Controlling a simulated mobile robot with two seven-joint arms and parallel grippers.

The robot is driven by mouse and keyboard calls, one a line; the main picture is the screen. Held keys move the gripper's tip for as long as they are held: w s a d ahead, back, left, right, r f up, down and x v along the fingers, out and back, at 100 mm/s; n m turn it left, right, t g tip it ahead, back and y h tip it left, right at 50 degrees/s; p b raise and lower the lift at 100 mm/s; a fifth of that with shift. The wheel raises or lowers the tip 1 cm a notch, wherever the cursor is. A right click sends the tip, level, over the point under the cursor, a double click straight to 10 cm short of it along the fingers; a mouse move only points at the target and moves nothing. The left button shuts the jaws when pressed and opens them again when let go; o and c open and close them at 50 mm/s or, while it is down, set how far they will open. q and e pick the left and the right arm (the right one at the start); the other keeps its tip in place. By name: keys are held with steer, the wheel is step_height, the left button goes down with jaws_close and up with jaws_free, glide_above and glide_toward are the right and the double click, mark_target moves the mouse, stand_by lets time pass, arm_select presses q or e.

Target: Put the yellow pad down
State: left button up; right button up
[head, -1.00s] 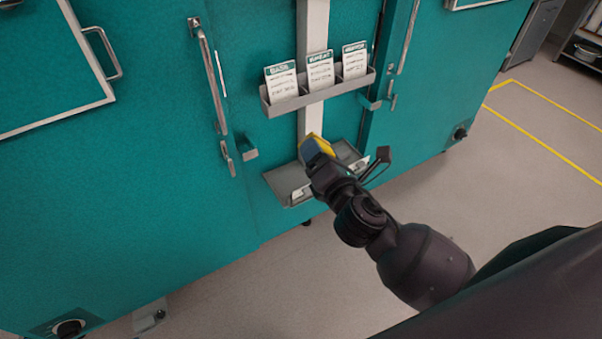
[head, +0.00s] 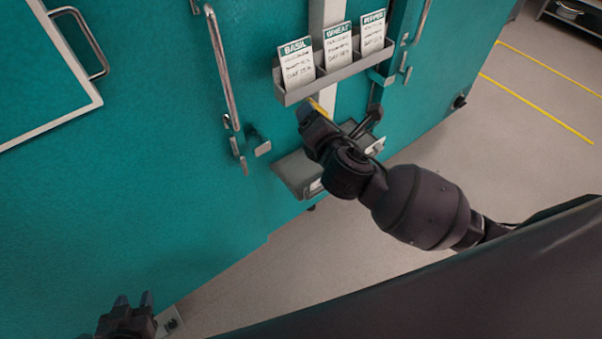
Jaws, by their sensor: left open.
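The yellow pad (head: 321,107) shows only as a small yellow strip at the tip of my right gripper (head: 311,111), in front of the white post. The rest of the pad is hidden by the gripper. The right gripper appears shut on it, held above the lower grey tray (head: 293,172) and just below the upper card rack. My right arm covers much of the lower tray. My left gripper (head: 133,300) is at the bottom left, open and empty, with its two fingertips apart, well away from the pad.
The upper grey rack (head: 287,97) holds a basil card (head: 298,65), a wheat card (head: 338,47) and a pepper card (head: 372,34). Door handles (head: 222,70) stick out from the teal chamber fronts. Open floor (head: 490,150) lies at the right.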

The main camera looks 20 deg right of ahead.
steer(key=w+a+f+m+g+h+b, duration=0.2)
steer(key=a+f+m+g+h+b, duration=0.1)
steer(key=f+m+g+b, duration=0.25)
steer(key=w+a+f+m+g+h+b, duration=0.2)
steer(key=w+a+f+m+g+h, duration=0.25)
steer(key=f, duration=0.45)
arm_select(q)
step_height(320, 180, down, 17)
steer(key=s+g+b, duration=0.1)
steer(key=g+b, duration=0.1)
steer(key=b, duration=0.7)
steer(key=shift+s+d+m, duration=0.15)
steer(key=shift+s+m, duration=0.15)
steer(key=shift+s, duration=0.1)
arm_select(e)
steer(key=s+f+m+g+y, duration=0.4)
steer(key=f+m+y, duration=0.4)
steer(key=f+m, duration=0.4)
step_height(320, 180, down, 4)
steer(key=shift+a+r+m+g, duration=0.1)
steer(key=shift+a+m+g, duration=0.15)
steer(key=shift+g, duration=0.65)
arm_select(q)
steer(key=shift+w, duration=0.1)
arm_select(e)
steer(key=shift+s+r, duration=0.1)
